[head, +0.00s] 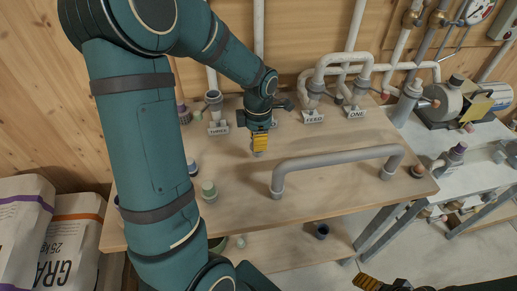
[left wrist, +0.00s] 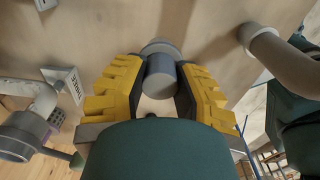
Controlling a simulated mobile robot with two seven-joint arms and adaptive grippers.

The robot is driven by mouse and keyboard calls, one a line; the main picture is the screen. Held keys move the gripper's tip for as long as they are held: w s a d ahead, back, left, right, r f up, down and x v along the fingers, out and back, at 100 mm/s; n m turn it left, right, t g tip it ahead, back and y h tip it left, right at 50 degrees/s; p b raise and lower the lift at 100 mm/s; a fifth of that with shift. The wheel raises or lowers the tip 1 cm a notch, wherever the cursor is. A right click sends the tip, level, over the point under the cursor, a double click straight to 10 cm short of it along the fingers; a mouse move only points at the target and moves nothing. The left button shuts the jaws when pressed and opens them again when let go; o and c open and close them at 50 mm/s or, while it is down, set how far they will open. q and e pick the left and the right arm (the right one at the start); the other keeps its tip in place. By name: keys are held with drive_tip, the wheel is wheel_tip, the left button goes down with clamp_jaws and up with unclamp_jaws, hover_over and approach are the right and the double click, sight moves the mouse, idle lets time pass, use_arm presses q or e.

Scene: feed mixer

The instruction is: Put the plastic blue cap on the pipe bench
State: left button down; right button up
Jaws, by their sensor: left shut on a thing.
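My left gripper (head: 259,145) points down over the middle of the wooden pipe bench (head: 240,178). Its yellow fingers are shut on a grey, slightly bluish cylinder (left wrist: 161,78), close to the bench top. A wider grey round part (left wrist: 160,47) shows just behind that cylinder in the left wrist view; I cannot tell whether they are joined. I cannot tell whether the held piece is the blue cap. A small dark blue-topped piece (head: 192,168) stands at the bench's left, partly beside my arm. My right gripper (head: 369,284) shows only partly at the bottom edge.
A grey arched pipe (head: 335,164) stands right of my left gripper. A green-topped stub (head: 208,190) is at the front left. A dark blue cup-like piece (head: 321,231) is on the lower shelf.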

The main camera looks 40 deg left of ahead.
use_arm(q)
wheel_tip(320, 180, down, 3)
drive_tip(key=shift+f+b, duration=0.1)
drive_tip(key=shift+b, duration=0.2)
drive_tip(key=shift+f, duration=0.35)
drive_tip(key=shift+r, duration=0.1)
drive_tip(key=c, duration=0.8)
unclamp_jaws()
